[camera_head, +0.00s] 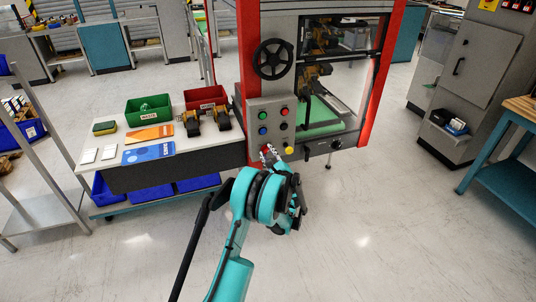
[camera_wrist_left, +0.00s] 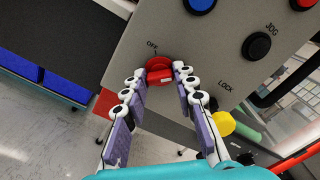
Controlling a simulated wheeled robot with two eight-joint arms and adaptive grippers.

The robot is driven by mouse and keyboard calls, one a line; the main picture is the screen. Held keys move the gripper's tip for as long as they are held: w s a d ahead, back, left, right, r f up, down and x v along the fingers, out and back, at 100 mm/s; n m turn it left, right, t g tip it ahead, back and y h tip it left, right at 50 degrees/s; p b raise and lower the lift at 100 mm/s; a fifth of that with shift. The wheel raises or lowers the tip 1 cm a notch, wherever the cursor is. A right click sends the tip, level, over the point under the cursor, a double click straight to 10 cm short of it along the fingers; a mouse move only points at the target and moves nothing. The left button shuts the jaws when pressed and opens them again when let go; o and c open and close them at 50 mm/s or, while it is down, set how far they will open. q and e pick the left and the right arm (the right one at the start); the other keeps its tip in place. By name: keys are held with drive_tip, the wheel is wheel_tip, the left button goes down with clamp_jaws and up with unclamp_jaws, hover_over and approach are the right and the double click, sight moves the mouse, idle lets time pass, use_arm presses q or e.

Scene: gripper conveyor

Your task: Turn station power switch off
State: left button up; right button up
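The red rotary power switch (camera_wrist_left: 159,70) is on the grey control panel (camera_head: 258,109), at its lower left. An OFF label stands just above it in the left wrist view, and the red handle bar looks roughly level, slightly tilted. My left gripper (camera_wrist_left: 160,75) is at the switch, one finger on each side of the red knob. The fingers are apart; I cannot tell if their tips touch the knob. In the head view my left gripper (camera_head: 268,153) reaches up to the panel's lower edge and largely hides the switch. My right gripper is out of view.
A yellow knob (camera_wrist_left: 222,123) sits close to the right finger, near a LOCK label. Several coloured buttons and a black handwheel (camera_head: 273,59) are above. A table (camera_head: 210,181) with green (camera_head: 148,110) and red (camera_head: 206,98) bins stands left. Open floor lies in front.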

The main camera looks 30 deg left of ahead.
use_arm(q)
drive_tip(key=shift+n, duration=0.3)
clamp_jaws()
drive_tip(key=n, duration=1.3)
drive_tip(key=shift+n, duration=2.2)
drive_tip(key=o, duration=1.1)
unclamp_jaws()
drive_tip(key=shift+c, duration=0.2)
